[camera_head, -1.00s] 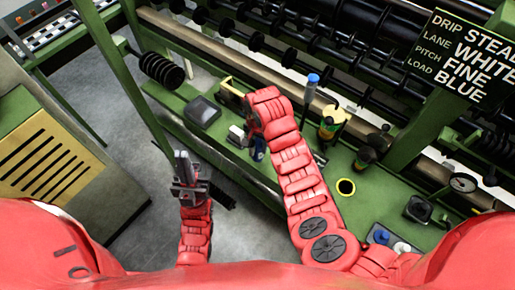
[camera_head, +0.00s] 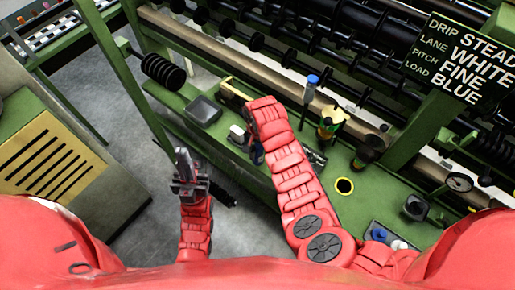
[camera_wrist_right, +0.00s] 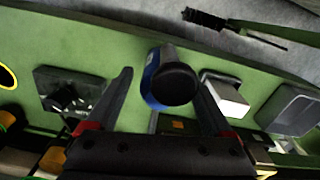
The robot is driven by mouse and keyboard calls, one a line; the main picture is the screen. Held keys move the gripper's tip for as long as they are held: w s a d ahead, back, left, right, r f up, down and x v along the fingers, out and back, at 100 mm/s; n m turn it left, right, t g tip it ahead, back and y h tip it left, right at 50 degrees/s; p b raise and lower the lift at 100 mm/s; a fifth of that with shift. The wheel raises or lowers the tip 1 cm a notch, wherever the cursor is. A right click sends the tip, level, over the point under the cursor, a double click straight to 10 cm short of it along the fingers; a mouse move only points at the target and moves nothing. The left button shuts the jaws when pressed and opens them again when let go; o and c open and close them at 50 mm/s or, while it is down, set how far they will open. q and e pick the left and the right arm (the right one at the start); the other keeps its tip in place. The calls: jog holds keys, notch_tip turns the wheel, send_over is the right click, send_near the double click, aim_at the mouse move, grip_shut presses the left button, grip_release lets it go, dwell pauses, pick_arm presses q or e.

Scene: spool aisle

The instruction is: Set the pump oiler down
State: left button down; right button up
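A blue can with a round black top, which I take to be the pump oiler (camera_wrist_right: 176,84), stands between the fingers of my right gripper (camera_wrist_right: 163,76) in the right wrist view. A gap shows beside the left finger, and the fingers are spread. In the head view a small blue part of it (camera_head: 257,154) shows beside my right arm; the right gripper is hidden behind the arm there. My left gripper (camera_head: 183,158) points up over the floor at the left, away from the bench, with its slim fingers together and nothing visible in them.
A white block (camera_wrist_right: 226,91) stands close beside the right finger. Black rollers run behind.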

jog(key=shift+r, duration=0.6)
notch_tip(320, 180, up, 4)
jog(key=shift+w+f+b, duration=0.1)
jog(key=shift+f+b, duration=0.1)
jog(key=shift+b, duration=1)
notch_tip(320, 180, up, 3)
jog(key=shift+f, duration=0.1)
notch_tip(320, 180, up, 3)
jog(key=p, duration=0.2)
jog(key=shift+p, duration=0.4)
jog(key=shift+r, duration=0.85)
